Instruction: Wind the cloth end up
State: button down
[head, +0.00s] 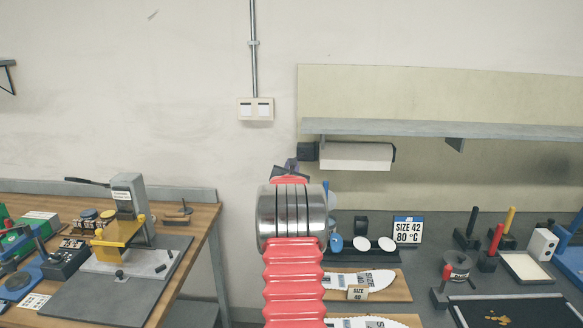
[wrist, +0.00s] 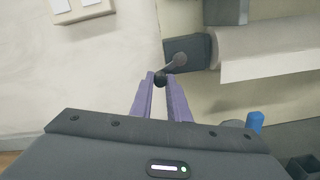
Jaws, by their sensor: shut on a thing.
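A white cloth roll (head: 355,155) is mounted on the wall under the shelf; it also shows in the wrist view (wrist: 260,40). The cloth end (wrist: 275,66) hangs as a short flap below the roll. A dark box (head: 307,151) sits at the roll's left end, with a small crank (wrist: 177,63) on it. The crank's dark knob (wrist: 160,79) points down to the left. My gripper (wrist: 161,84) is shut on this knob between its purple fingertips. In the head view my arm hides most of the gripper, and the crank cannot be made out.
A grey shelf (head: 440,128) runs above the roll. Below stand a "SIZE 42 80 °C" sign (head: 408,230), white insoles on boards (head: 400,285) and several upright handles. A wooden bench (head: 195,240) with a press is at left. The wall left of the roll is clear except for a switch box (head: 256,109).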

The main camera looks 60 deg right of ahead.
jog(key=c, duration=1.9)
grip_release()
jog(key=shift+s+d+r, duration=0.1)
jog(key=shift+s+r, duration=0.05)
jog(key=shift+r, duration=0.05)
jog(key=shift+o, duration=1.1)
jog(key=shift+f, duration=0.1)
jog(key=shift+a, duration=0.2)
jog(key=v, duration=1.3)
jog(key=shift+s+a, duration=0.2)
